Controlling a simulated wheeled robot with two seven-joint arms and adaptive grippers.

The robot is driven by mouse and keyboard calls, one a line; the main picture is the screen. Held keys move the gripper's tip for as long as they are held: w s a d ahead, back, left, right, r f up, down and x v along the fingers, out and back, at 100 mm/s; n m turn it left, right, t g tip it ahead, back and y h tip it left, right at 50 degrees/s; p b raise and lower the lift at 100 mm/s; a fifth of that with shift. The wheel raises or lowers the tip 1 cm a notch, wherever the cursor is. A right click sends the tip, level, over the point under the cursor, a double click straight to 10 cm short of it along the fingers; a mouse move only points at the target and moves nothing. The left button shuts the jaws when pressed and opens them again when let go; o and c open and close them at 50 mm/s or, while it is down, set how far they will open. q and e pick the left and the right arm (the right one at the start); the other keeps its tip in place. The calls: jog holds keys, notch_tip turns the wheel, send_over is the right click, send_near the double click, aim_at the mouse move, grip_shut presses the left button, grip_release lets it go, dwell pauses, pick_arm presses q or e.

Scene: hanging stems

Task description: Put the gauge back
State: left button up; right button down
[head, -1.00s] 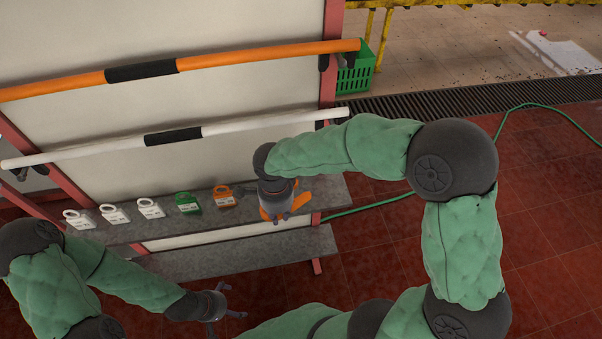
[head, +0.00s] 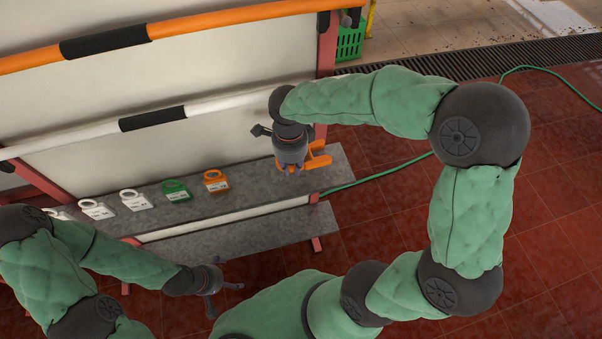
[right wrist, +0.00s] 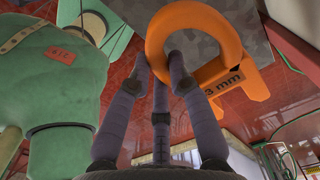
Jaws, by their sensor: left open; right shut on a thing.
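My right gripper (head: 294,168) is shut on an orange gauge (head: 319,160), above the right end of the grey shelf (head: 255,194). Smaller tagged rings stand along the shelf: several white ones (head: 135,200), a green one (head: 177,191) and an orange one (head: 215,181). My left gripper (head: 226,294) is open and empty, low in front of the shelf.
An orange bar (head: 215,22) and a white bar (head: 225,101), each with a black grip, run across the pale panel above the shelf. A lower shelf (head: 240,232) lies beneath. A green basket (head: 349,42) hangs at the back right. A green hose (head: 375,178) crosses the red floor.

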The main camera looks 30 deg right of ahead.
jog(key=b, duration=0.1)
send_over(301, 177)
jog(key=f, duration=0.4)
jog(key=shift+s+a+f, duration=0.15)
jog(key=shift+a, duration=0.15)
jog(key=shift+d+f+b, duration=0.15)
jog(key=shift+f+b, duration=0.3)
jog(key=shift+f, duration=0.5)
jog(key=shift+d+f+b, duration=0.15)
jog(key=shift+f+b, duration=0.25)
jog(key=shift+f, duration=0.5)
jog(key=shift+f, duration=0.1)
jog(key=c, duration=1.2)
grip_release()
jog(key=shift+o, duration=0.2)
jog(key=shift+r, duration=0.2)
notch_tip(301, 177, up, 12)
jog(key=p, duration=0.4)
jog(key=shift+f, duration=0.1)
